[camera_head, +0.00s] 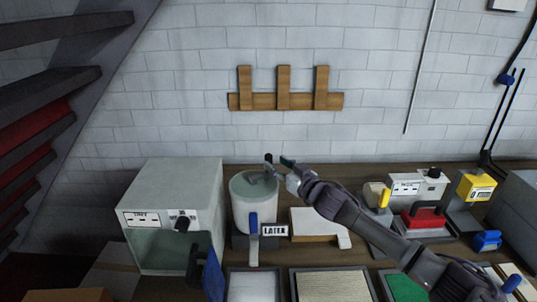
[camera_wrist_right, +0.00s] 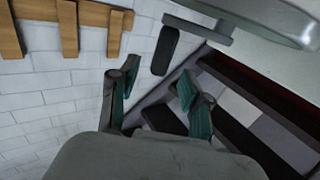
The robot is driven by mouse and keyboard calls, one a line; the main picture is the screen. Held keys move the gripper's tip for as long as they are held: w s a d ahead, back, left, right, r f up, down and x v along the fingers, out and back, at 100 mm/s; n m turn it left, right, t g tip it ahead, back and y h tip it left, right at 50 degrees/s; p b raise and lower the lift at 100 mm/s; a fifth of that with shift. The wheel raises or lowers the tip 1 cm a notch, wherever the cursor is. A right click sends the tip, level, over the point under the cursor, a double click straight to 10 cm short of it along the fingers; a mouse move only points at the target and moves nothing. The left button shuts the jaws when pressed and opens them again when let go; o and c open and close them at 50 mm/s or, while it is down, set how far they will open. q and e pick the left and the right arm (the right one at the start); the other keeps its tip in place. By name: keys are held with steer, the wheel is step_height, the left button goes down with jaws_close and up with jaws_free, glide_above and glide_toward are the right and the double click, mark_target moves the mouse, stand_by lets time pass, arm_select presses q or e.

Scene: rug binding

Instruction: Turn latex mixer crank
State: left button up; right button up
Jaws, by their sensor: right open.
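The latex mixer (camera_head: 241,212) is a pale cylindrical pot with a LATEX label and a blue-handled lever on its front. Its crank (camera_head: 268,169) stands on top, with a grey arm and a dark upright handle. In the right wrist view, the dark crank handle (camera_wrist_right: 165,50) hangs from the grey crank arm (camera_wrist_right: 197,28), near the pot's rim (camera_wrist_right: 270,18). My right gripper (camera_head: 282,170) is at the right of the crank. In its wrist view, the right gripper (camera_wrist_right: 157,82) is open, with the handle just beyond its fingertips and no visible contact. My left gripper is out of view.
A pale box machine (camera_head: 167,215) stands left of the mixer. A white block (camera_head: 315,224) lies to its right, with red and yellow devices (camera_head: 476,187) farther right. Trays (camera_head: 330,285) line the front. A wooden rack (camera_head: 285,101) hangs on the wall.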

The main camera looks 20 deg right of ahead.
mark_target(271, 160)
steer(key=x, duration=0.4)
steer(key=shift+w+a+p, duration=0.15)
steer(key=shift+w+p, duration=0.2)
jaws_close()
